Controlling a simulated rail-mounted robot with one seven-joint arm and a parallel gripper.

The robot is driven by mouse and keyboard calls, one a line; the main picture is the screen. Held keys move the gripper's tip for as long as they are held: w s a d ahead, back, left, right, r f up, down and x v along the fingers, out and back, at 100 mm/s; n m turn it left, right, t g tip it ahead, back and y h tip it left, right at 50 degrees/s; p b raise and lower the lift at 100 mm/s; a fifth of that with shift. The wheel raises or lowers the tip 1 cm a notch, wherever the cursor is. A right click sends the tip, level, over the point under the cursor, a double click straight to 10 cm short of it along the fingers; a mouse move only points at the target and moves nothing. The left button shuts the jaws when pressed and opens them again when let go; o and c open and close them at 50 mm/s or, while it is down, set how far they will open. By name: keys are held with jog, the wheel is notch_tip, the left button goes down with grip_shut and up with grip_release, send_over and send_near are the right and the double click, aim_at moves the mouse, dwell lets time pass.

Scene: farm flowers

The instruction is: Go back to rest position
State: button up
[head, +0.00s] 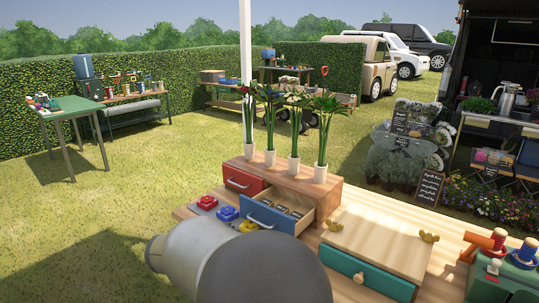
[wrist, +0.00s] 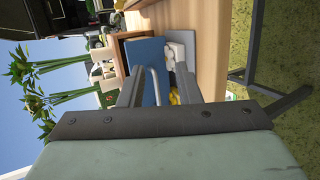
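My gripper (wrist: 158,92) shows in the wrist view with its two fingers apart and nothing between their tips. Beyond the fingers is the blue drawer front (wrist: 146,56) with its pale handle (wrist: 153,86). I cannot tell whether a finger touches it. In the head view my arm crosses the bottom middle, and the gripper itself is not visible there. The blue drawer (head: 273,219) stands pulled out of the wooden drawer box (head: 318,190), with several small dark items inside.
Several potted plants (head: 294,160) stand on the box, above a shut red drawer (head: 243,181). Red (head: 207,202) and blue (head: 228,213) pieces lie beside it. A wooden chest with a green drawer (head: 365,268) stands at right. Open grass (head: 120,215) lies at left.

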jog(key=s+d+r+m+g+y+p, duration=0.1)
jog(key=s+d+g, duration=0.2)
jog(key=d, duration=0.4)
jog(key=s+d+r+m+g+y+p, duration=0.1)
jog(key=s+d+r+m+g+p, duration=0.15)
jog(key=d, duration=0.35)
jog(key=s+d+m+g+y+p, duration=0.1)
jog(key=s+d+m+y+p, duration=0.1)
jog(key=s, duration=0.8)
jog(key=s+d+r+m+g+y+p, duration=0.1)
jog(key=s+d+m+y+p, duration=0.2)
jog(key=s+d, duration=0.4)
jog(key=s+y+p, duration=0.1)
jog(key=s+y, duration=0.1)
jog(key=s, duration=0.1)
jog(key=shift+s+g+y, duration=0.15)
jog(key=shift+g+y, duration=0.2)
jog(key=shift+y, duration=0.05)
